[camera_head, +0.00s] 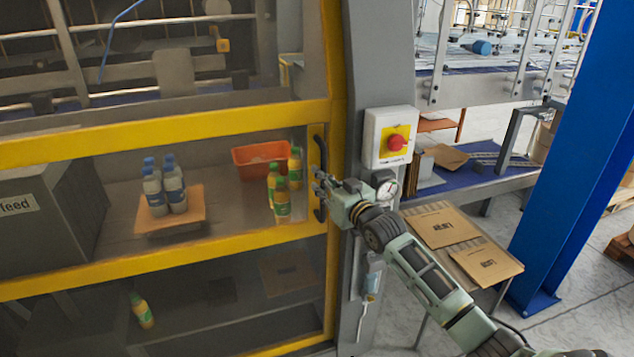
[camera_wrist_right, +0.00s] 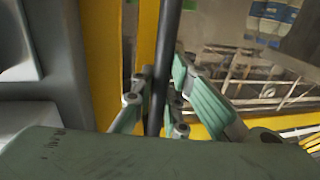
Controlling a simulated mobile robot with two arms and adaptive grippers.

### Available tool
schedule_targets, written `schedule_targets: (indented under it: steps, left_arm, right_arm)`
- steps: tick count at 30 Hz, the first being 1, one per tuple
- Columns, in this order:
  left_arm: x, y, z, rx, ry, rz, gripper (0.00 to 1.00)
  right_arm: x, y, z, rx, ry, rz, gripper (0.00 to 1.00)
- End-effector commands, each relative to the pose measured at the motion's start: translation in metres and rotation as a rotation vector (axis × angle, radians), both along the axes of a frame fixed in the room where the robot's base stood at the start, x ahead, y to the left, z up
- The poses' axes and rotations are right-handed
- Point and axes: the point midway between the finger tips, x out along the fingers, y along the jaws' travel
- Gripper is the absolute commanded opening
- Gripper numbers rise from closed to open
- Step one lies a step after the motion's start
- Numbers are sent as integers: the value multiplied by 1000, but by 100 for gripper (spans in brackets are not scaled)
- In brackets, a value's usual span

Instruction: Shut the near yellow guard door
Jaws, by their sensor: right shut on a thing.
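The near guard door has a yellow frame (camera_head: 180,133) and clear panels. It fills the left half of the head view, and its right edge lies along the grey machine post (camera_head: 375,60). A black upright handle (camera_head: 319,180) is on the door's right side. My right gripper (camera_head: 322,187) is at this handle, with its arm coming from the lower right. In the right wrist view the dark handle bar (camera_wrist_right: 165,60) runs between the green fingers (camera_wrist_right: 158,100), which are shut on it. I cannot tell whether a small gap remains at the door edge. My left gripper is out of view.
Behind the panels are bottles (camera_head: 280,200), an orange bin (camera_head: 262,158) and a grey feed box (camera_head: 45,215). A red stop button (camera_head: 396,143) is on the post. Flat cartons (camera_head: 445,226) lie right of my arm. A blue column (camera_head: 570,170) stands further right.

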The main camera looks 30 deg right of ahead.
Motion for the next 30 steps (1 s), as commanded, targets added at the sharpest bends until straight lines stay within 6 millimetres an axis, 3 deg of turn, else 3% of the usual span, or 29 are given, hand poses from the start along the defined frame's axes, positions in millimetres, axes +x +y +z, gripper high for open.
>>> schedule_targets:
  steps: [4,5,12,23,30]
  left_arm:
    - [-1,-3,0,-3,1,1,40]
    - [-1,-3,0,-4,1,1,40]
    - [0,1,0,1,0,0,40]
    - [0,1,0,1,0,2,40]
    - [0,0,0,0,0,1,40]
  right_arm:
    - [0,-5,2,-5,-3,-8,0]
    - [0,-5,2,-5,-3,-9,14]
    - [0,-3,2,-4,-3,-5,33]
    - [-4,-1,1,-2,-2,-2,33]
    - [-41,0,-1,-2,0,-2,33]
